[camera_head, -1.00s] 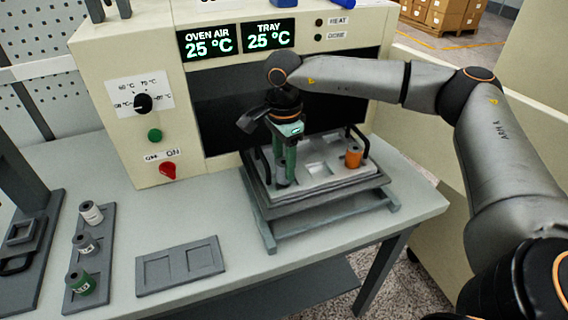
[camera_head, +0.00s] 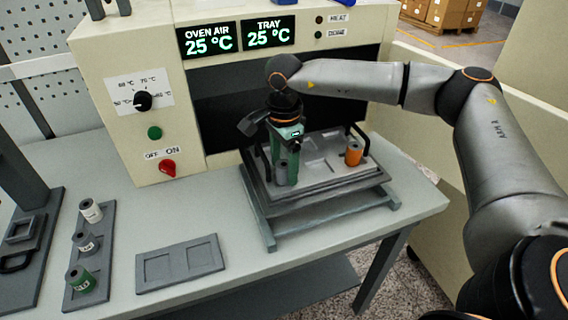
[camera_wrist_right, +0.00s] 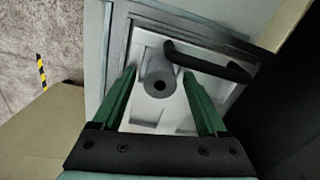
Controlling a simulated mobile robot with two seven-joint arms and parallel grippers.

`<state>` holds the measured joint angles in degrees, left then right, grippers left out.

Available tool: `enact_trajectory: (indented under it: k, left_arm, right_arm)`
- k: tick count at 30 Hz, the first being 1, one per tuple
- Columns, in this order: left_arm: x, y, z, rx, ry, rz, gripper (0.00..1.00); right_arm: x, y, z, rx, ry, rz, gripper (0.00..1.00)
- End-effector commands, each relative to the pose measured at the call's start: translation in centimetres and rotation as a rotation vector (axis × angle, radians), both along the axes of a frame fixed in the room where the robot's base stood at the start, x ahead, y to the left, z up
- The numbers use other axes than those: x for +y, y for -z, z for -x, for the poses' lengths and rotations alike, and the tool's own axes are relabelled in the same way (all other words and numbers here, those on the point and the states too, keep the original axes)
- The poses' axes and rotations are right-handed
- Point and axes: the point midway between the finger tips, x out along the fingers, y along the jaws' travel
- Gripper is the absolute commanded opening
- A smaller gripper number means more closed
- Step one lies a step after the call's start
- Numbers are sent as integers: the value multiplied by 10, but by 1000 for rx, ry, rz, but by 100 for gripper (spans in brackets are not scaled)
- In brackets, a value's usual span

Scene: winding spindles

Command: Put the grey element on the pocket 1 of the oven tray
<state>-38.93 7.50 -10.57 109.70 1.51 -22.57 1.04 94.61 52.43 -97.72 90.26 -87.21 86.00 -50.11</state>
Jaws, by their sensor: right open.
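The grey element (camera_head: 282,174), a small upright cylinder with a hole in its top, stands at the left part of the oven tray (camera_head: 335,180). In the right wrist view the grey element (camera_wrist_right: 160,80) stands between the green fingers, with gaps at both sides. My right gripper (camera_head: 284,160) is open, pointing down over it; the right wrist view shows its fingers (camera_wrist_right: 160,88) spread. The pocket under the element is hidden, and I cannot read its number. My left gripper is not in view.
An orange element (camera_head: 353,156) stands at the tray's right, near a black handle (camera_head: 361,136). The oven (camera_head: 130,85) is behind. A rack (camera_head: 74,258) with several labelled spindles and an empty two-pocket plate (camera_head: 180,266) lie on the left.

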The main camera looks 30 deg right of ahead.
Motion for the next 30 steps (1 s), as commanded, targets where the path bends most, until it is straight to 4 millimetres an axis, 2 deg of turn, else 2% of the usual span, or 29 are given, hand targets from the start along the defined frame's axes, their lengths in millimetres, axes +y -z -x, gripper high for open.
enact_trajectory:
  k: [5,18,24,30]
  left_arm:
    - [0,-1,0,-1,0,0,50]
    - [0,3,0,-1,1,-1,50]
    - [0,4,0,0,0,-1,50]
    - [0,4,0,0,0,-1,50]
  right_arm:
    - [0,-14,-1,-4,0,0,76]
    - [1,-102,-1,-3,-2,-1,76]
    - [1,-121,0,-1,-2,-1,76]
    - [1,-124,0,0,-2,-1,76]
